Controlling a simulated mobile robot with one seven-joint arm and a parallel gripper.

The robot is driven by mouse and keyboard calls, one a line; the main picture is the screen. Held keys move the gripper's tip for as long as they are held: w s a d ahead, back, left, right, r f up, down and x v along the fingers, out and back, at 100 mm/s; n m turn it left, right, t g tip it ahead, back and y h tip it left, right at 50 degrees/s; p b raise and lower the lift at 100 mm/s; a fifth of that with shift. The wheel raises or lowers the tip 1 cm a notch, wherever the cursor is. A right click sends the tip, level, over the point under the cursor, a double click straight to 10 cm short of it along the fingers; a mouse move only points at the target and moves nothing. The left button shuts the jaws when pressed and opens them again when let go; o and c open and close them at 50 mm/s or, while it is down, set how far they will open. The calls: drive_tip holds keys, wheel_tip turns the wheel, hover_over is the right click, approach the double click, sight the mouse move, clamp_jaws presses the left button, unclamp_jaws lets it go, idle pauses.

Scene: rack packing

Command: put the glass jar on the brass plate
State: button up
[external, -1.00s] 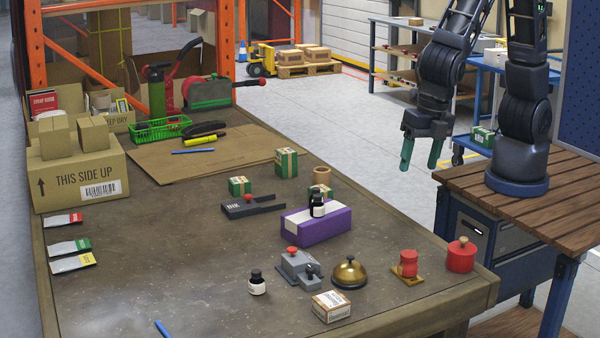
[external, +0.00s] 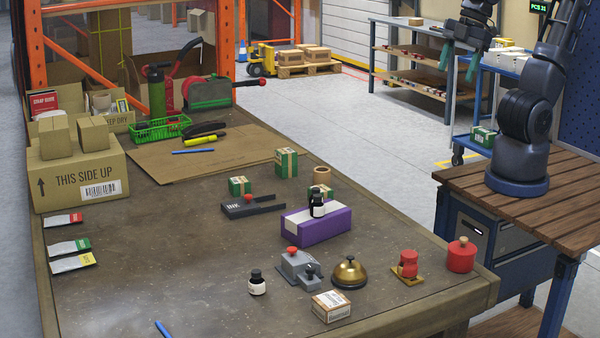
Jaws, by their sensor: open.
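No clear glass jar can be made out. Small dark bottles with white labels are in view: one bottle (external: 257,284) stands on the table at front centre, and another (external: 318,205) is at the purple box, apparently on top. A small flat brass-coloured plate (external: 413,281) lies near the table's right edge, with a red object (external: 408,262) standing on it. My gripper (external: 459,63) is open and empty, with teal fingers pointing down. It is raised at the top right, well away from the table things.
A brass bell (external: 349,272), a grey device with a red knob (external: 294,264), a small carton (external: 331,306) and a red lidded pot (external: 461,255) crowd around the plate. The purple box (external: 316,226) stands behind. The table's left front is mostly clear.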

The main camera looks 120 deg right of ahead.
drive_tip(key=s+m, duration=0.2)
drive_tip(key=s, duration=0.1)
drive_tip(key=s+d+r+m, duration=0.1)
drive_tip(key=s, duration=0.1)
drive_tip(key=shift+s+r+t, duration=0.1)
drive_tip(key=shift+s+t, duration=0.1)
drive_tip(key=shift+t, duration=0.2)
